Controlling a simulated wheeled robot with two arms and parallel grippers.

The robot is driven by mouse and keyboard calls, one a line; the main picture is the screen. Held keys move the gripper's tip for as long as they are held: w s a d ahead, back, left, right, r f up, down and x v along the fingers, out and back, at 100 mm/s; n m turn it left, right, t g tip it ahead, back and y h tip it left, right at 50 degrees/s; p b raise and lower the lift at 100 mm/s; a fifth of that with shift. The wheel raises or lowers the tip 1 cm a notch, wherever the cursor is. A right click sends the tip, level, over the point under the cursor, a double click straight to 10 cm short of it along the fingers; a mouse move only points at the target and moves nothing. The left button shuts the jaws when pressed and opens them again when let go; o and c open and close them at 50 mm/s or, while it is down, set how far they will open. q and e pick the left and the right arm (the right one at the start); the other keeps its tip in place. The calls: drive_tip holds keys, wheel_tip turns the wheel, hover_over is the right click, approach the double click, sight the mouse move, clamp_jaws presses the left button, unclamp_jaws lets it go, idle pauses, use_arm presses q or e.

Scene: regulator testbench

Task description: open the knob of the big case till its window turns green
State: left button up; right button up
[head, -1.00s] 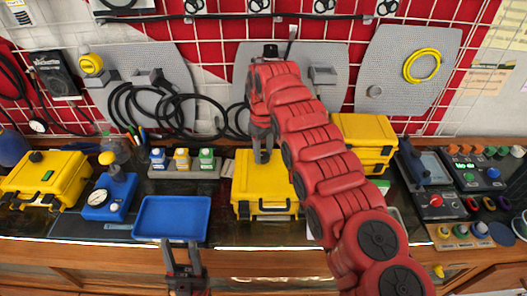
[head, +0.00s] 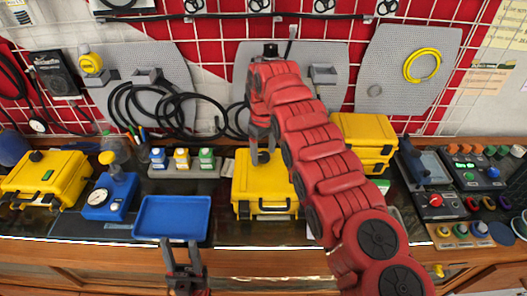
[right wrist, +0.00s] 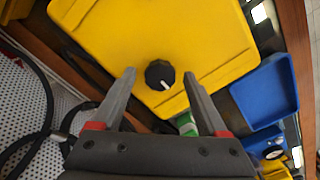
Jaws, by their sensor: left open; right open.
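The big yellow case (head: 265,180) stands closed in the middle of the bench. Its black knob (right wrist: 160,75), with a white pointer line, is on the lid and also shows in the head view (head: 262,158). My right gripper (head: 263,143) is open over the lid. In the right wrist view its two fingers (right wrist: 158,84) are apart, one on each side of the knob, with gaps between them and it. No window on this case can be made out; my right arm covers part of the lid. My left gripper (head: 183,252) is open and empty in front of the bench edge.
A blue tray (head: 172,218) lies left of the case. A blue gauge unit (head: 110,195) and another yellow case (head: 45,178) with a green window stand further left. Stacked yellow cases (head: 365,135) and control boxes (head: 440,200) are on the right. Small bottles (head: 182,160) stand behind the tray.

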sight(263, 155)
drive_tip(key=shift+r, duration=0.55)
wheel_tip(263, 155, up, 16)
drive_tip(key=p, duration=1.5)
drive_tip(key=shift+r, duration=0.15)
